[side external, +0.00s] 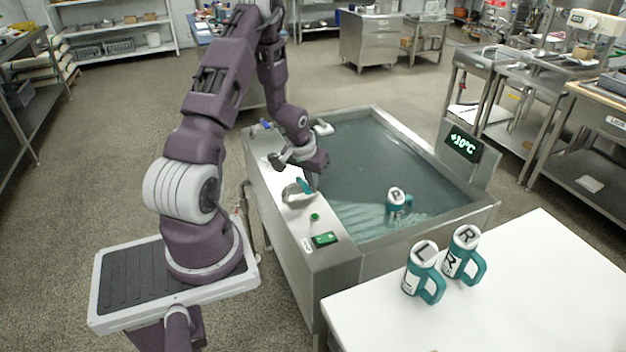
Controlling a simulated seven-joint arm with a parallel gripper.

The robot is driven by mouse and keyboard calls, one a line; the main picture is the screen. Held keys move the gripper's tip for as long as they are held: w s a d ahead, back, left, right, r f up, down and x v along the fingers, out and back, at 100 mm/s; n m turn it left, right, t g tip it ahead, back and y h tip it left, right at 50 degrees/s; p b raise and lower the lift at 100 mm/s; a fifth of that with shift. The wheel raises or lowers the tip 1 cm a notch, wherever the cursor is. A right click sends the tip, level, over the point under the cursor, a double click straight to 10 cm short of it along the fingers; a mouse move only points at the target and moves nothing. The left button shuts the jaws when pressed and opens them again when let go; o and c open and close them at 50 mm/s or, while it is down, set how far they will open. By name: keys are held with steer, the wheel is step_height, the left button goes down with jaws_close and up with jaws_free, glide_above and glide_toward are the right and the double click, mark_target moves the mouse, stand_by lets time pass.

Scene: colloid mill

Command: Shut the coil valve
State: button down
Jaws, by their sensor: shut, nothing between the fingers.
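The steel tank (330,262) of water stands in the middle of the side external view. On its left ledge is a pale rounded fitting with a teal part (304,186) on top, which looks like a valve handle. A smaller blue fitting (266,124) sits at the ledge's far end. No label shows which is the coil valve. My gripper (313,184) points down right at the teal part, its fingers shut and empty. Whether it touches the teal part cannot be told. The arm partly hides the ledge behind it.
A teal mug marked P (398,207) stands in the water. Mugs marked L (422,271) and R (462,254) stand on the white table (540,290). The ledge carries a green button (315,217) and a green panel (325,239). A display (463,143) reads +10°C.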

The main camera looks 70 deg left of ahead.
steer(key=shift+s+d+f, duration=0.15)
steer(key=shift+s+f, duration=0.05)
steer(key=shift+s, duration=0.25)
steer(key=w+r, duration=0.1)
steer(key=w, duration=0.3)
steer(key=a+v, duration=0.2)
steer(key=v, duration=0.7)
steer(key=shift+r, duration=0.2)
steer(key=s+d+r+m+t, duration=0.15)
steer(key=d+r+m, duration=0.25)
steer(key=d+r, duration=1.2)
steer(key=s+d+r+m+h, duration=0.1)
steer(key=s+d+r, duration=0.1)
steer(key=s+d, duration=0.5)
steer(key=s+d+r+m+h, duration=0.1)
steer(key=s+d+r+m, duration=0.1)
steer(key=s+d, duration=0.5)
steer(key=shift+s+d+r+m+t, duration=0.3)
steer(key=shift+s+d+t, duration=0.1)
steer(key=shift+d+t, duration=0.1)
